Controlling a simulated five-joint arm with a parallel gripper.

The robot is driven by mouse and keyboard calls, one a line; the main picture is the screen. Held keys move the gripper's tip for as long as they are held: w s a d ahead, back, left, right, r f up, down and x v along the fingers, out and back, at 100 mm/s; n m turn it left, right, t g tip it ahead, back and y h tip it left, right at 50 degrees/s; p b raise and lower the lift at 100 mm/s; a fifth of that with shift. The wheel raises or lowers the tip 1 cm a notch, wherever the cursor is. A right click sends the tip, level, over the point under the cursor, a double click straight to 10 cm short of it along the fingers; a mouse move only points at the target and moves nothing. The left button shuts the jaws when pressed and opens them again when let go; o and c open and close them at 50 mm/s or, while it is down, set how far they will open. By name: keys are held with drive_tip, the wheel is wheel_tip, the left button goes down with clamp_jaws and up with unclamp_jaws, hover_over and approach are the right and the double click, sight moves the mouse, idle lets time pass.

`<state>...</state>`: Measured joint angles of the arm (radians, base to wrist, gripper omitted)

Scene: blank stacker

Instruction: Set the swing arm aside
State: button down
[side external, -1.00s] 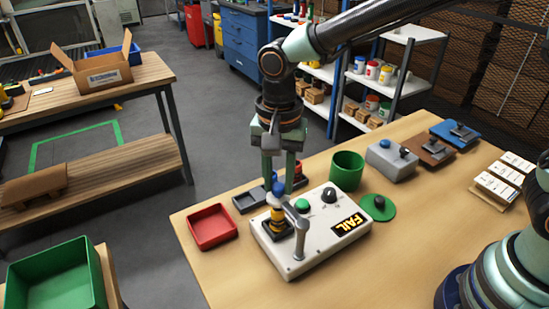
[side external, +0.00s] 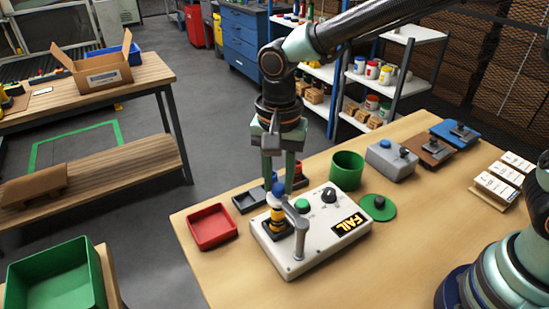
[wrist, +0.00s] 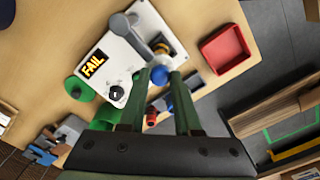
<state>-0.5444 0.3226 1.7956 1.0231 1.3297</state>
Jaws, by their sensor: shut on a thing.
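The swing arm (side external: 297,217) is a grey bar on an upright post at the front of a white control box (side external: 325,243). Its blue ball knob (side external: 278,188) is between my fingertips; the knob also shows in the wrist view (wrist: 159,75). My gripper (side external: 279,185) points down and is shut on this knob. The bar reaches over a yellow and black stack (side external: 277,219) on a dark seat at the box's left end. The bar and knob partly hide the stack's top. The box display (side external: 347,224) reads FAIL.
A red tray (side external: 212,227) stands left of the box. A green cup (side external: 347,170) and a green disc with a dark knob (side external: 379,206) are to the right. The front right tabletop is clear.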

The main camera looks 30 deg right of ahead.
drive_tip(key=shift+a, duration=0.15)
drive_tip(key=s+a+n, duration=0.7)
drive_tip(key=n, duration=1.1)
drive_tip(key=shift+s, duration=0.25)
drive_tip(key=shift+s+a, duration=0.1)
idle(0.6)
drive_tip(key=c, duration=0.6)
unclamp_jaws()
wheel_tip(320, 180, up, 12)
